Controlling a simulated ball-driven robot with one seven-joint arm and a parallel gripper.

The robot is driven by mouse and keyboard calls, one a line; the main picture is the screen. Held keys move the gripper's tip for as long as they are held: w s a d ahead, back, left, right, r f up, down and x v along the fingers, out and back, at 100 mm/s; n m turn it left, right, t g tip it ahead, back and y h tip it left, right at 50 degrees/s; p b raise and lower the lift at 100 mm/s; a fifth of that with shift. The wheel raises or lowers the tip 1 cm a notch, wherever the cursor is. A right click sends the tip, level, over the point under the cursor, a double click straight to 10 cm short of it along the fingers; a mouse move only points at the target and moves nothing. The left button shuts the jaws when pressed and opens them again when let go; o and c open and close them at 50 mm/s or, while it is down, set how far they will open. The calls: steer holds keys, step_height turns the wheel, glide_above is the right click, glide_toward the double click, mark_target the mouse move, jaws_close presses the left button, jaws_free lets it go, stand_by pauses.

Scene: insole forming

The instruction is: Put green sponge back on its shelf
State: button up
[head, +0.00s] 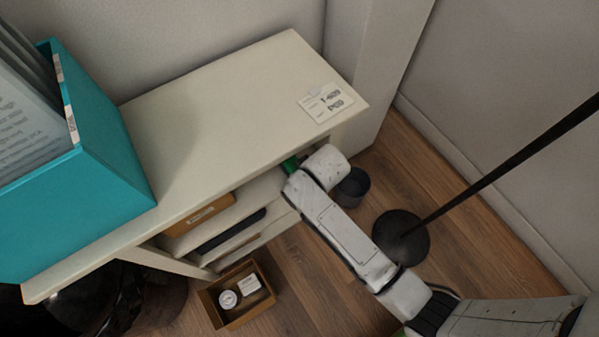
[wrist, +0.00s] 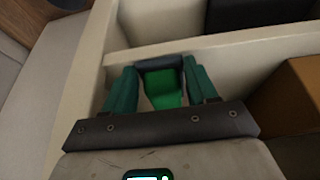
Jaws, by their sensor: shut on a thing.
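The green sponge (wrist: 165,90) shows in the wrist view between the two dark green fingers of my gripper (wrist: 162,78), which is shut on it. Sponge and fingers are at the opening of a compartment in the cream shelf unit (head: 235,95), beside a cream upright and a shelf board (wrist: 200,48). I cannot tell whether the sponge touches the board. In the head view a bit of green shows at the front edge of the unit, by my wrist; the rest is hidden under the top and behind my arm.
An orange-brown box (head: 198,214) sits in the unit, and also shows in the wrist view (wrist: 295,100). A teal file box (head: 110,170) stands on top. A brown open box (head: 238,293), a dark cup (head: 353,187) and a black pole base (head: 401,237) are on the floor.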

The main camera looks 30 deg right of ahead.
steer(key=shift+w, duration=0.8)
steer(key=shift+f, duration=0.3)
steer(key=shift+f, duration=0.15)
steer(key=o, duration=1)
steer(key=shift+r, duration=0.25)
steer(key=s+r, duration=0.1)
steer(key=s, duration=0.3)
steer(key=s+p, duration=0.1)
steer(key=s, duration=0.3)
steer(key=s+r+p, duration=0.1)
steer(key=s, duration=0.4)
steer(key=shift+s+r, duration=0.1)
steer(key=shift+r, duration=0.2)
